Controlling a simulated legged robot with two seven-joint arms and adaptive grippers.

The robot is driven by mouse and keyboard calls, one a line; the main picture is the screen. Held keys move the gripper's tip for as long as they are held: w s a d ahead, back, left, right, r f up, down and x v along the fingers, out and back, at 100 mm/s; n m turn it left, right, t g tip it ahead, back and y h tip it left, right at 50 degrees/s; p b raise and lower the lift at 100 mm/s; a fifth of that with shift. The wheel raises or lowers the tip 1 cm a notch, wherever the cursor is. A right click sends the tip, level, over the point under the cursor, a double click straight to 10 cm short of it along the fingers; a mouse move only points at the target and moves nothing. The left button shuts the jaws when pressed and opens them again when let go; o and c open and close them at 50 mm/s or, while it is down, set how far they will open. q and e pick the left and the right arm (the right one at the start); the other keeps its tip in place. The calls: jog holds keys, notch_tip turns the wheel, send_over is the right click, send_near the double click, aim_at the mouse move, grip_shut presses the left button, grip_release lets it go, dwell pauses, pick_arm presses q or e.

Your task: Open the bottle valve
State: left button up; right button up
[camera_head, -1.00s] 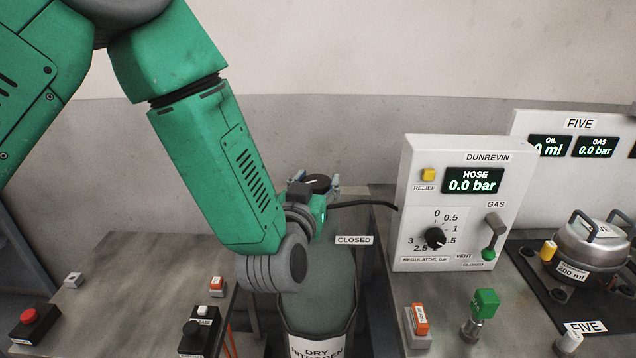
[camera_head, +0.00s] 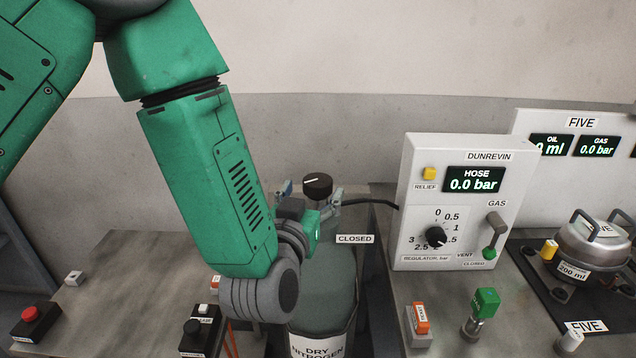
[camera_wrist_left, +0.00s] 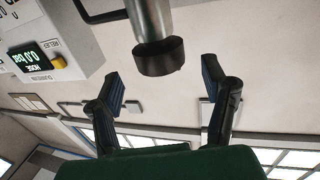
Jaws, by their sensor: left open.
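The bottle valve is a round black knob (camera_head: 317,184) with a white mark, on top of the grey-green dry nitrogen bottle (camera_head: 325,300). A white sign (camera_head: 355,239) beside it reads CLOSED. My left gripper (camera_head: 309,192) is open at the knob, its fingers partly hidden by the wrist in the head view. In the left wrist view the two fingers (camera_wrist_left: 165,88) stand apart, with the knob (camera_wrist_left: 160,58) centred between them but beyond their tips; no contact shows. My right gripper is not in view.
A white panel (camera_head: 408,160) reading HOSE 0.0 bar stands to the right, with a regulator dial (camera_head: 436,237) and a gas lever (camera_head: 492,236). A black hose (camera_head: 370,202) runs from the valve to it. A bench (camera_head: 130,270) with buttons lies left.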

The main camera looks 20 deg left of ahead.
pick_arm(q)
jog(key=s, duration=0.7)
jog(key=shift+s+d, duration=0.15)
jog(key=shift+s, duration=0.15)
jog(key=s+a+f+g+b, duration=0.1)
jog(key=s+f+g+b, duration=0.15)
jog(key=f, duration=0.55)
jog(key=s+a+f+g+h+b, duration=0.1)
jog(key=a+f+g, duration=0.15)
jog(key=f, duration=0.55)
jog(key=s+f+g+b, duration=0.1)
jog(key=s+f+g, duration=0.15)
jog(key=f, duration=0.55)
jog(key=s+a+f+g+b, duration=0.1)
jog(key=s+a+f+g, duration=0.1)
jog(key=s+f, duration=0.4)
jog(key=s+a+f+g+b, duration=0.1)
jog(key=s+a+f+g, duration=0.2)
jog(key=s+f, duration=0.3)
jog(key=s+a+f+m+g+b, duration=0.1)
jog(key=s+a+f+g, duration=0.2)
jog(key=s+f+g, duration=0.2)
jog(key=shift+s+a+f+b, duration=0.25)
jog(key=shift+s+f+b, duration=0.2)
jog(key=shift+s, duration=0.45)
